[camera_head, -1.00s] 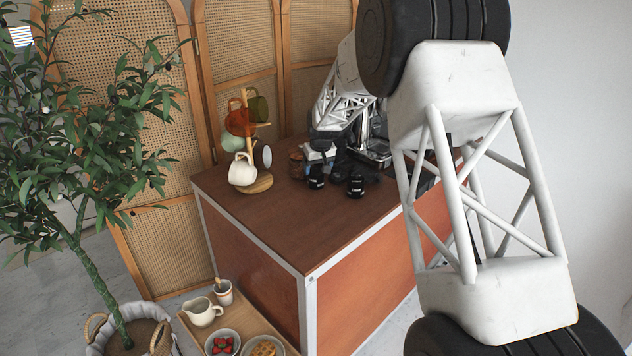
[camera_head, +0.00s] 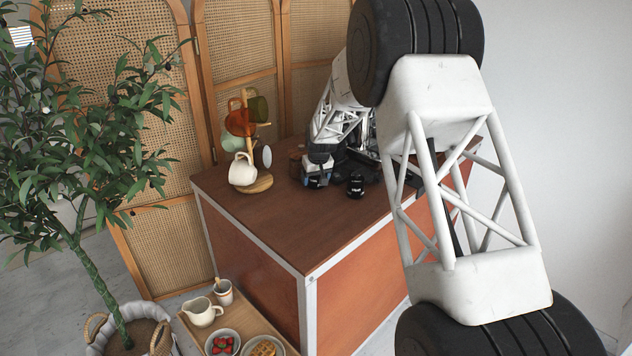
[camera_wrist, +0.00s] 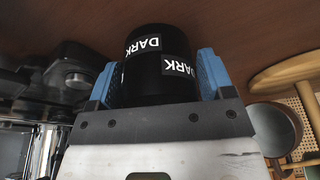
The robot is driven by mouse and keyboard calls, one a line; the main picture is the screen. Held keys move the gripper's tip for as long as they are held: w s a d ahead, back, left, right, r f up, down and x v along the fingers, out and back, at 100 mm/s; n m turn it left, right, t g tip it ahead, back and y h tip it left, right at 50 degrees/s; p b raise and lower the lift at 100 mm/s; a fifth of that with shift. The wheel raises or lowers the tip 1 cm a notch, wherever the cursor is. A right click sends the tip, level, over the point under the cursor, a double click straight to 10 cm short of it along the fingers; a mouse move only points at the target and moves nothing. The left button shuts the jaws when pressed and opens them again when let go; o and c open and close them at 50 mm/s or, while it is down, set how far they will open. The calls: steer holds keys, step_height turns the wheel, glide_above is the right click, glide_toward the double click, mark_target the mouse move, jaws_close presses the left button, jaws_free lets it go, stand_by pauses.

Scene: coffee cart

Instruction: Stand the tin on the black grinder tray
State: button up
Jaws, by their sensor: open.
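A black tin (camera_wrist: 147,75) with white "DARK" labels stands between the two blue fingertips of my gripper (camera_wrist: 158,78) in the wrist view. The fingers are open on either side of it; I cannot tell if they touch it. In the head view my gripper (camera_head: 318,172) is low over the far part of the cart top, around a dark tin that it largely covers. A second small black tin (camera_head: 356,186) with a pale label stands just to the right. Black machinery (camera_wrist: 65,75) shows at the left of the wrist view; I cannot make out the grinder tray for certain.
A wooden mug tree (camera_head: 256,183) with several mugs stands left of my gripper on the cart top (camera_head: 290,220). The front of the top is clear. A low tray (camera_head: 262,328) with food and a plant (camera_head: 85,150) are at left. My arm hides the cart's right side.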

steer(key=c, duration=0.9)
steer(key=shift+o, duration=0.2)
steer(key=shift+r, duration=0.15)
steer(key=shift+r, duration=1.45)
steer(key=shift+s+r, duration=0.2)
steer(key=shift+s, duration=0.05)
steer(key=s+d, duration=0.1)
steer(key=s, duration=0.4)
steer(key=s+d+r, duration=0.1)
steer(key=s, duration=0.4)
steer(key=s+d, duration=0.1)
steer(key=s, duration=0.4)
steer(key=shift+s+r, duration=0.1)
steer(key=shift+r, duration=0.1)
